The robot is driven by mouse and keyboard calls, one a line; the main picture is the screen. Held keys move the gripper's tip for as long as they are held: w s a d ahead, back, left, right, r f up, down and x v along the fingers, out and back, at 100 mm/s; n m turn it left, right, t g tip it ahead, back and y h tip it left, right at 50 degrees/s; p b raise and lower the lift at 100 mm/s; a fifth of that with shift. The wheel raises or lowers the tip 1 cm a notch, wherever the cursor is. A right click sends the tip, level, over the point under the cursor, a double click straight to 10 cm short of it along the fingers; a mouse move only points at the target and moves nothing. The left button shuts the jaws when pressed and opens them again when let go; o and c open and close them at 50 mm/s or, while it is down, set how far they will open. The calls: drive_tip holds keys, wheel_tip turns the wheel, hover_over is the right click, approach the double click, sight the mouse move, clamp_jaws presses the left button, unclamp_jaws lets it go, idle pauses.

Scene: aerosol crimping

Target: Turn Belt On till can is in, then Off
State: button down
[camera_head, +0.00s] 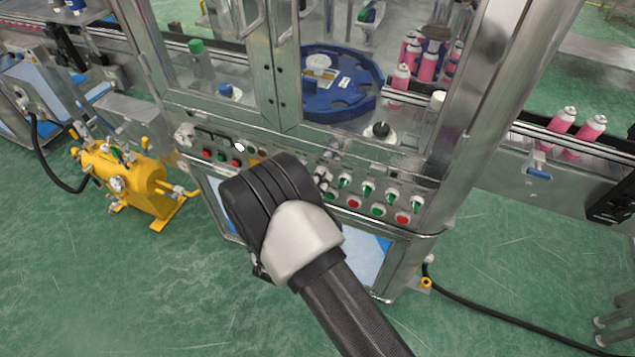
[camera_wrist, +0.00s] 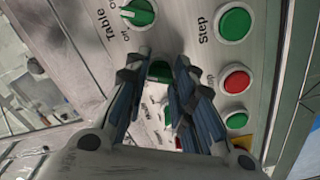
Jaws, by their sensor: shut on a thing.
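In the wrist view my gripper (camera_wrist: 161,66) is at the control panel, with its two fingers on either side of a green rotary knob (camera_wrist: 160,73) and closed on it. The knob's label is partly hidden by the fingers, so I cannot read it fully. A second green knob, labelled Table (camera_wrist: 138,12), sits just above in the picture. In the head view my arm hides the gripper and part of the panel. Pink cans (camera_head: 563,119) stand on the conveyor belt (camera_head: 510,127) at the right. More pink cans (camera_head: 400,80) stand inside the machine, near the blue star wheel (camera_head: 335,108).
Beside the gripped knob are green (camera_wrist: 235,22) and red (camera_wrist: 236,80) push buttons. Further green knobs (camera_head: 367,188) line the panel right of my arm. A yellow tank (camera_head: 125,180) stands on the floor at left. A black cable crosses the floor at right.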

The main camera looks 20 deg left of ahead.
idle(0.4)
drive_tip(key=c, duration=1.4)
unclamp_jaws()
drive_tip(key=shift+o, duration=0.2)
drive_tip(key=shift+s, duration=0.1)
drive_tip(key=s+a, duration=0.1)
drive_tip(key=s, duration=1)
drive_tip(key=shift+s, duration=0.4)
